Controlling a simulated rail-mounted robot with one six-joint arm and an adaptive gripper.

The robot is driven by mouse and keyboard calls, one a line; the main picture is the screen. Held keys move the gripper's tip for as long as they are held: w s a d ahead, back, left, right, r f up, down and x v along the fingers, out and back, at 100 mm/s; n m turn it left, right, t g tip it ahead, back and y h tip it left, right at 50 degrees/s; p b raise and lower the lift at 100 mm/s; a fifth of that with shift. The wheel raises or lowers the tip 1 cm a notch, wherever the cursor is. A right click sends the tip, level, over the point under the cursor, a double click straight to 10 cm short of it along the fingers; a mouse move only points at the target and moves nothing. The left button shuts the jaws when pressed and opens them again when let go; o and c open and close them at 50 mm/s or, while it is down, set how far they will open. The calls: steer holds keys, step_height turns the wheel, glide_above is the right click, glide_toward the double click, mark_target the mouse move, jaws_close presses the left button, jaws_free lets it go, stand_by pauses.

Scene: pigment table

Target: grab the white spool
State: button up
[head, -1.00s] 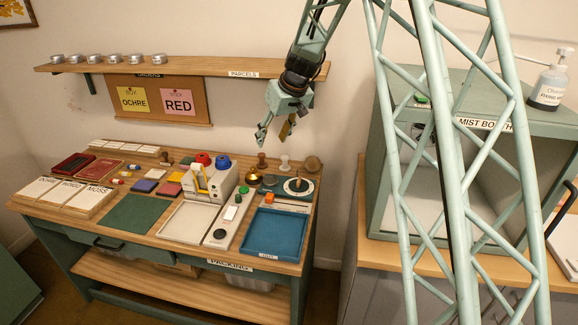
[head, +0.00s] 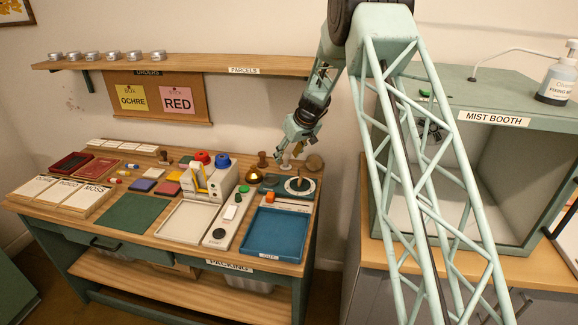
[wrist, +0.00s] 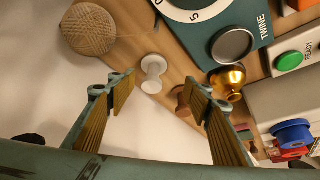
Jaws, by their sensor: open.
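The white spool (wrist: 153,73) stands on the table near its back edge. In the wrist view it lies ahead of my gripper (wrist: 160,93), between the lines of the two fingers and a little nearer the left one. The jaws are open and empty, and no contact with the spool shows. In the head view my gripper (head: 288,155) hangs just over the back right of the table, and the small white spool (head: 285,164) is partly hidden at its fingertips.
A ball of twine (wrist: 89,29) sits left of the spool in the wrist view. A brown wooden knobbed piece (wrist: 183,100) stands close on its right, by the right finger, with a brass weight (wrist: 228,80) beyond. The parcels shelf (head: 180,68) hangs above the table.

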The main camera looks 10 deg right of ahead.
mark_target(287, 157)
steer(key=shift+w+d+f, duration=0.4)
steer(key=shift+w, duration=0.25)
steer(key=shift+f, duration=0.1)
steer(key=shift+b+x, duration=0.5)
steer(key=shift+x, duration=1.9)
steer(key=shift+c, duration=0.4)
steer(key=c, duration=0.8)
steer(key=shift+c, duration=0.2)
